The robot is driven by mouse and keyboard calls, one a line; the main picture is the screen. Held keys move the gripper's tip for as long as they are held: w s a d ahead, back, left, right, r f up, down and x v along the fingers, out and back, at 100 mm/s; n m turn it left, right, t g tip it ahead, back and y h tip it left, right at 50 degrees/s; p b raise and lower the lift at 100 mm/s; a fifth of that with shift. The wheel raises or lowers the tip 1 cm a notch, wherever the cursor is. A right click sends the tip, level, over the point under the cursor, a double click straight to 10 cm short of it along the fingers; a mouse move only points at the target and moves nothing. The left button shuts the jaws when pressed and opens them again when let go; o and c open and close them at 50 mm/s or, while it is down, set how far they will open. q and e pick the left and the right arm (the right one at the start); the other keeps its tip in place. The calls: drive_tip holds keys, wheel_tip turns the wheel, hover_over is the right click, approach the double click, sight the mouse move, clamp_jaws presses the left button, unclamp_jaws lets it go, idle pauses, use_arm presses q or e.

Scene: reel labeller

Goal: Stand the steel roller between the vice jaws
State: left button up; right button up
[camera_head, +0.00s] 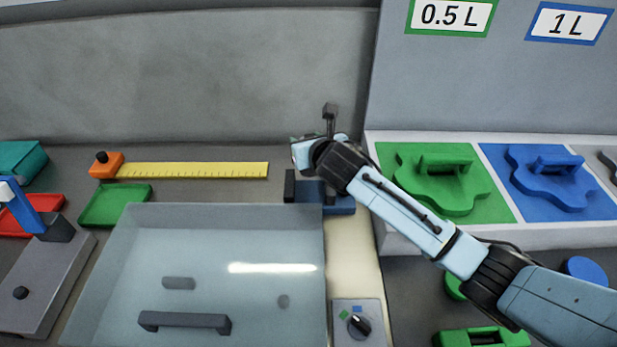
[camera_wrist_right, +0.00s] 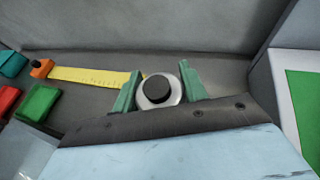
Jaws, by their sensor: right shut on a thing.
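My right gripper (camera_head: 308,152) is above the back of the bench, over the vice (camera_head: 340,205), and hides part of it. The vice shows a blue body and a dark jaw at its left end. In the right wrist view, the gripper's green fingers (camera_wrist_right: 158,84) are shut on the steel roller (camera_wrist_right: 173,99), a pale round piece with a black centre, seen end-on. The roller is hidden in the head view. I cannot tell whether it touches the vice or is between the jaws. My left gripper is not in view.
A clear-lidded box (camera_head: 240,240) fills the front middle, with a dial panel (camera_head: 352,325) beside it. A yellow ruler (camera_head: 195,170) and a green tray (camera_head: 112,206) lie left of the vice. A raised white stand with green (camera_head: 400,165) and blue panels is to the right.

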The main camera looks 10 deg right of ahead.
wheel_tip(320, 180, down, 3)
drive_tip(key=shift+f, duration=0.1)
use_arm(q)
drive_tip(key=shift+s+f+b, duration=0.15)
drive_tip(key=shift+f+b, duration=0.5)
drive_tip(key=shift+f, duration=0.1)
use_arm(e)
drive_tip(key=shift+f, duration=2.05)
drive_tip(key=shift+f, duration=0.1)
drive_tip(key=o, duration=1.3)
drive_tip(key=shift+f, duration=0.1)
drive_tip(key=shift+c, duration=0.2)
drive_tip(key=shift+s+d+r, duration=0.1)
drive_tip(key=shift+s+r, duration=0.25)
drive_tip(key=shift+s, duration=0.1)
use_arm(q)
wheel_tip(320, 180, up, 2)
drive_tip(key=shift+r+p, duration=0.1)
drive_tip(key=shift+p, duration=1)
use_arm(e)
drive_tip(key=v, duration=1.1)
